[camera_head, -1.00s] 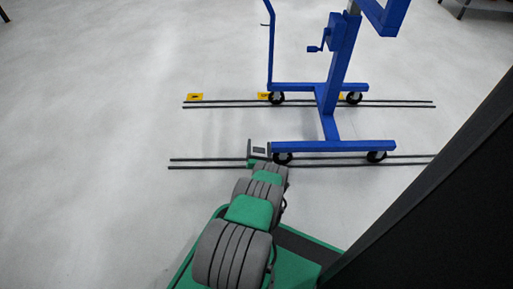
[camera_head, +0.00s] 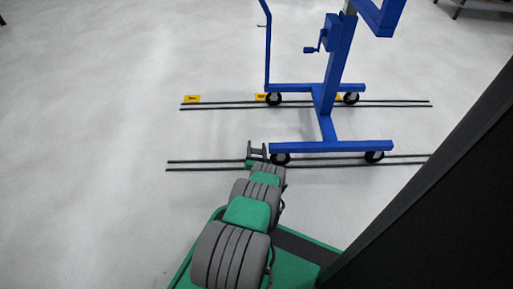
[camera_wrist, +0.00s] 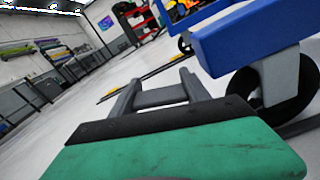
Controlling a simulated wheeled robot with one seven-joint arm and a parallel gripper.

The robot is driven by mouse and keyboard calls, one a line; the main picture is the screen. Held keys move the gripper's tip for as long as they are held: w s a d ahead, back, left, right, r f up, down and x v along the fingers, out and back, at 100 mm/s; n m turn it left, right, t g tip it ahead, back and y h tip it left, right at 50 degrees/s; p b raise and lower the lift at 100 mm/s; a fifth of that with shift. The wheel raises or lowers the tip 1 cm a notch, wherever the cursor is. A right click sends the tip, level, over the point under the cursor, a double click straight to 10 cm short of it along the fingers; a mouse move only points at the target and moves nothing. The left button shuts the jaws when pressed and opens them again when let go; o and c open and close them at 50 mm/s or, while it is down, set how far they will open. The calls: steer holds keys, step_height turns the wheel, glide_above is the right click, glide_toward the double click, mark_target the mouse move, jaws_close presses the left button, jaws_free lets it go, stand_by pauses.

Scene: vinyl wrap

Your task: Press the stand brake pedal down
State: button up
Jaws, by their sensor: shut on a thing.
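The blue stand (camera_head: 330,146) is on the floor ahead of my arm, upright on dark caster wheels. My gripper (camera_head: 257,149) is low, just left of the near-left caster (camera_head: 281,158) in the head view. In the wrist view my gripper's grey fingers (camera_wrist: 160,83) point ahead with a grey bar across between them. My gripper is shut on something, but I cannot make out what. The caster (camera_wrist: 272,88) and the blue leg end (camera_wrist: 255,38) are close on the right in that view, apart from the fingers. I cannot make out the brake pedal in either view.
Two pairs of dark rails (camera_head: 205,165) run across the floor by the casters. Yellow markers (camera_head: 191,99) lie along the far rails. A large dark panel (camera_head: 440,200) fills the right of the head view. The floor left of the stand is open.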

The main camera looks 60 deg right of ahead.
steer(key=shift+f+n, duration=0.1)
steer(key=shift+n, duration=0.2)
steer(key=shift+f+n, duration=0.3)
steer(key=shift+n, duration=0.6)
steer(key=shift+f+n, duration=0.25)
steer(key=shift+n, duration=0.65)
steer(key=shift+f+n, duration=0.25)
steer(key=shift+n, duration=0.65)
steer(key=o, duration=1.4)
